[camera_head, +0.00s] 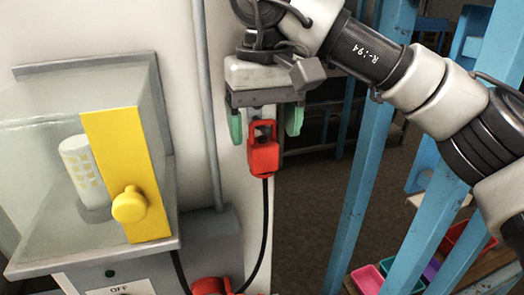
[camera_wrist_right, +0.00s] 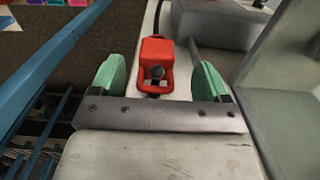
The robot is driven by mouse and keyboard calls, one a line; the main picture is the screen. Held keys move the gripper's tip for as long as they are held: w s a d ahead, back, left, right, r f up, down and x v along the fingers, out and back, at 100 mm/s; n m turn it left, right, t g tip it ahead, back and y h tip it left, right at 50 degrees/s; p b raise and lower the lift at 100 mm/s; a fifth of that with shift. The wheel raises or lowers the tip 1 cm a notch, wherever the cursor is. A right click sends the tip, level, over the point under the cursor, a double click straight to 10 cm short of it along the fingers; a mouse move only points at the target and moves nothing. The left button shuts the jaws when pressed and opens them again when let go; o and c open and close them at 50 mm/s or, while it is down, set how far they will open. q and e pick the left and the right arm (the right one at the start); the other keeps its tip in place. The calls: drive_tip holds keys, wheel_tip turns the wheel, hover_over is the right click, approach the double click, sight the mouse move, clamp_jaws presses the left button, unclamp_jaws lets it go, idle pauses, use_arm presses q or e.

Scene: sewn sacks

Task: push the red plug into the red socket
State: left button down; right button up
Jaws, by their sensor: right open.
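The red plug (camera_head: 263,157) is at the right side of the pale wall panel, with a black cable running down from it. My right gripper (camera_head: 265,122) is just above and around it, open, with one green finger on each side. In the right wrist view the red plug (camera_wrist_right: 155,50) lies between the two green fingers of the gripper (camera_wrist_right: 159,82), with a visible gap on both sides. A dark round peg end shows in the plug's loop. A red part (camera_head: 212,286) is cut off at the bottom edge; I cannot tell whether it is the socket. My left gripper is not in view.
A clear box with a yellow front plate and knob (camera_head: 129,205) stands at the left, above a grey unit marked OFF (camera_head: 120,290). A grey pipe (camera_head: 208,100) runs down the panel. Blue posts (camera_head: 362,170) and coloured bins (camera_head: 368,279) are at the right.

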sight(266, 147)
drive_tip(key=shift+w+d+f+p, duration=0.1)
drive_tip(key=shift+f+p, duration=0.1)
drive_tip(key=shift+f, duration=0.4)
drive_tip(key=shift+w+d+f+p, duration=0.1)
drive_tip(key=shift+f+p, duration=0.1)
drive_tip(key=shift+f, duration=0.35)
drive_tip(key=shift+s+f, duration=0.1)
drive_tip(key=shift+f, duration=0.4)
drive_tip(key=shift+a, duration=0.1)
drive_tip(key=c, duration=1)
drive_tip(key=shift+o, duration=0.2)
